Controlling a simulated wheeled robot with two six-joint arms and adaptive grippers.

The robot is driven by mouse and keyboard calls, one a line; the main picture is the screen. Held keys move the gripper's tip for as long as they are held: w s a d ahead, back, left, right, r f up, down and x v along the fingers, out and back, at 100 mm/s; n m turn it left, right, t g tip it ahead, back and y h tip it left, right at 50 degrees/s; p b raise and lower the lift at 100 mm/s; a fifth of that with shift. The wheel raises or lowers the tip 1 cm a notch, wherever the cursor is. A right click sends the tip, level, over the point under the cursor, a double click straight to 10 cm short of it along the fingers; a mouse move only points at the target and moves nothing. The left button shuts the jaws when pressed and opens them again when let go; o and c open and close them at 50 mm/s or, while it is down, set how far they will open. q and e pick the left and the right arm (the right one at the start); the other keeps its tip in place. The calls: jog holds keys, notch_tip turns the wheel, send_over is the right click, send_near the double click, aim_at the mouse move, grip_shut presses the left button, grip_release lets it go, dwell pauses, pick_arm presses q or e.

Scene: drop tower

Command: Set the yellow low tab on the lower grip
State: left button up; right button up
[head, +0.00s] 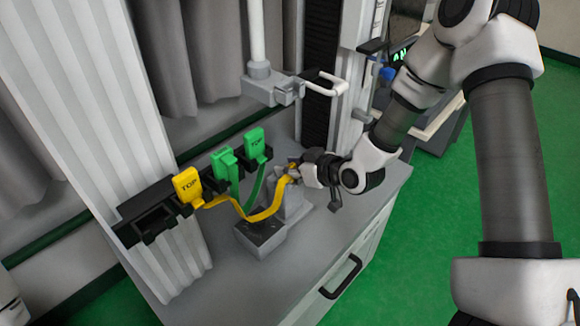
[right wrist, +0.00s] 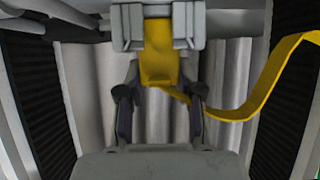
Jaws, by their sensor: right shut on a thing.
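The yellow low tab (right wrist: 158,65) is held between the fingertips of my right gripper (right wrist: 159,38). A yellow strap (head: 262,214) runs from it in a slack curve to a yellow tab marked TOP (head: 187,184) in the black rack. In the head view my right gripper (head: 296,172) is at the top of the grey lower grip (head: 291,203), and it partly hides the low tab. I cannot tell whether the tab is seated in the grip or just above it. My left gripper is not in view.
The black rack (head: 153,225) also holds two green tabs (head: 225,163) (head: 254,143) with green straps hanging. The upper grip (head: 270,87) hangs above the lower one. A dark-topped grey box (head: 261,234) sits in front of it. The front of the grey bench (head: 213,275) is clear.

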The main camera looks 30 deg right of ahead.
jog(key=shift+f, duration=0.1)
jog(key=o, duration=0.9)
jog(key=shift+o, duration=0.2)
